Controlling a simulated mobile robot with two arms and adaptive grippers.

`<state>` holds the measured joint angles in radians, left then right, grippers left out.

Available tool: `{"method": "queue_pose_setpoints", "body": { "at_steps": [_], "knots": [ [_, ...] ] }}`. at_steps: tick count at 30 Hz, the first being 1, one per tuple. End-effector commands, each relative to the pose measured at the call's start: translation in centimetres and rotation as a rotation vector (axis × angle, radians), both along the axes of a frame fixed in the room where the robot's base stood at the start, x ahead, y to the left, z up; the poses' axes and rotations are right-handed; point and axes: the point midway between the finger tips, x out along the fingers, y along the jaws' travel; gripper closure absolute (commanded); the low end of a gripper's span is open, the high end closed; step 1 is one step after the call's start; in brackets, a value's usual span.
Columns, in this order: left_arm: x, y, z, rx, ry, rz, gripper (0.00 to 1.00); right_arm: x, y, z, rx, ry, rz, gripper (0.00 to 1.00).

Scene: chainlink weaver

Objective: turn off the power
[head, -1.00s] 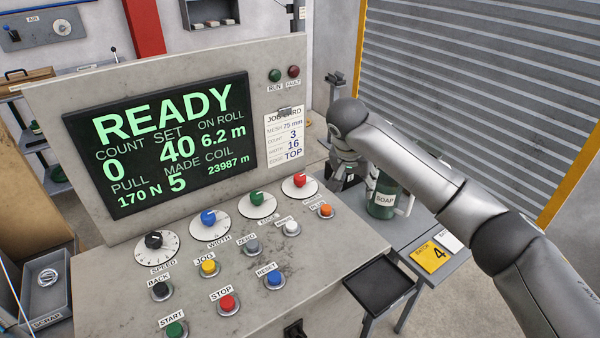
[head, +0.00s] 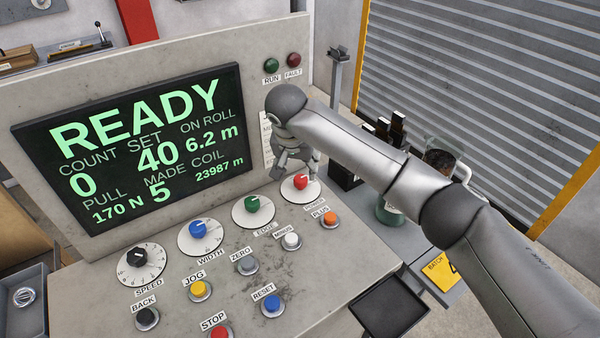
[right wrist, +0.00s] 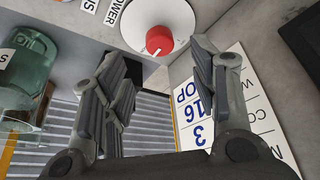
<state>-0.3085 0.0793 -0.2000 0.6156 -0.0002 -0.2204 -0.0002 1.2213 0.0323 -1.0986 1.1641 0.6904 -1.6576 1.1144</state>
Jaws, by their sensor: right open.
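The red power knob (head: 301,182) sits on a white dial at the right end of the console's row of knobs. It also shows in the right wrist view (right wrist: 159,40), with the word POWER beside its dial. My right gripper (head: 292,168) is just behind and above this knob, in front of the job card, pointing down. In the right wrist view my right gripper (right wrist: 158,62) is open and empty, its fingers spread on either side of the knob in the picture; I see no contact. My left gripper is out of view.
The screen (head: 135,145) reads READY. Green, blue and black knobs and several push buttons share the console top (head: 110,270). A black tray (head: 390,305) juts from the console's front right.

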Motion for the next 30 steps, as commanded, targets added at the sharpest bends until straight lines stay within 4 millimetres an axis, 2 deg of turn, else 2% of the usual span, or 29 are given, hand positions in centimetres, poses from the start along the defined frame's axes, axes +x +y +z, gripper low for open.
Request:
{"method": "queue_pose_setpoints", "body": {
  "at_steps": [4, 9, 15, 24, 30],
  "knots": [
    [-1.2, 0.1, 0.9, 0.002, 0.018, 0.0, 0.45, 1.1, -0.3, -2.7, -0.002, 0.004, -0.003, 0.46],
    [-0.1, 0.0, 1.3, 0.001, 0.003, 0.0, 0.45, 2.1, -0.4, -5.2, -0.001, 0.002, -0.001, 0.46],
    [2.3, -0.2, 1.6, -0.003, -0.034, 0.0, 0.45, 2.6, -0.6, -6.5, 0.0, 0.001, -0.001, 0.46],
    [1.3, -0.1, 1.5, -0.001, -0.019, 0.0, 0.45, 2.7, -0.6, -6.7, 0.0, 0.0, 0.0, 0.46],
    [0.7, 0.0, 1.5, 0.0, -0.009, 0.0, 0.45, 2.7, -0.6, -6.6, 0.0, 0.0, 0.0, 0.71]
  ]
}}
